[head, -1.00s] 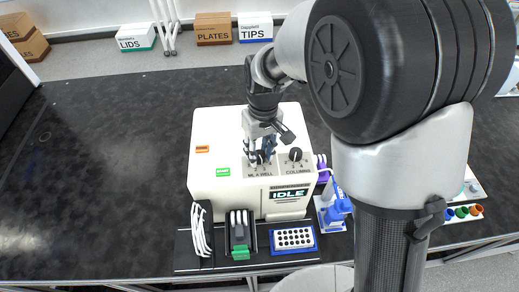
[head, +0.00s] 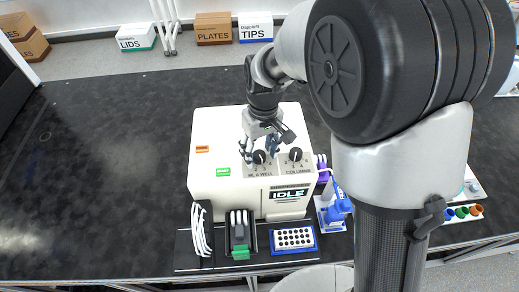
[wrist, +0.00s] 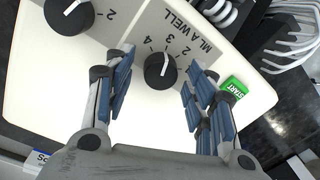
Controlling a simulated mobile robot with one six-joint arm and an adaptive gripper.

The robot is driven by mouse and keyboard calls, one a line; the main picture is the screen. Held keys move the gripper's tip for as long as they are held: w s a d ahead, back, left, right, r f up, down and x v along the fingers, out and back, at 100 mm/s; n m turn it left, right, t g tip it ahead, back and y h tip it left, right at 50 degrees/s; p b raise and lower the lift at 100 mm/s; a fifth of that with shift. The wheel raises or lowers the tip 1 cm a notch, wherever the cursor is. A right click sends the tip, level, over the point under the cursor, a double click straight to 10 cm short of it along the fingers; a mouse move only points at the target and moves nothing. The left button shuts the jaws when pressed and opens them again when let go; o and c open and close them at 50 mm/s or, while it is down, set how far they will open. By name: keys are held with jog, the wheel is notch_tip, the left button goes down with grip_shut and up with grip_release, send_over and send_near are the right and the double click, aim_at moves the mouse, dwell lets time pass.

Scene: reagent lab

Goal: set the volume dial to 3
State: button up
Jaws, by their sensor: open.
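My gripper (head: 259,152) is open, pointing down over the dial. In the wrist view its blue-padded fingers (wrist: 160,85) stand on either side of the knob, apart from it in the picture.
The black columns dial (head: 295,154) is close to the right of the volume dial. A green START button (head: 222,172) and an orange button (head: 202,149) are to the left. The display (head: 289,194) reads IDLE.

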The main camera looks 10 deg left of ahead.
aim_at(262, 153)
notch_tip(262, 153, up, 12)
jog(key=shift+w+d, duration=0.2)
jog(key=shift+d, duration=0.1)
dwell(0.3)
jog(key=shift+d, duration=0.1)
jog(key=s+d+r+m+t+b, duration=0.1)
jog(key=s+d+m+t+b, duration=0.15)
jog(key=s+d+b, duration=0.5)
jog(key=s+d+f+m+t+b, duration=0.2)
jog(key=s+d+f+m, duration=0.2)
jog(key=s+d, duration=0.7)
notch_tip(262, 153, down, 2)
jog(key=shift+s+f, duration=0.2)
jog(key=shift+s, duration=0.35)
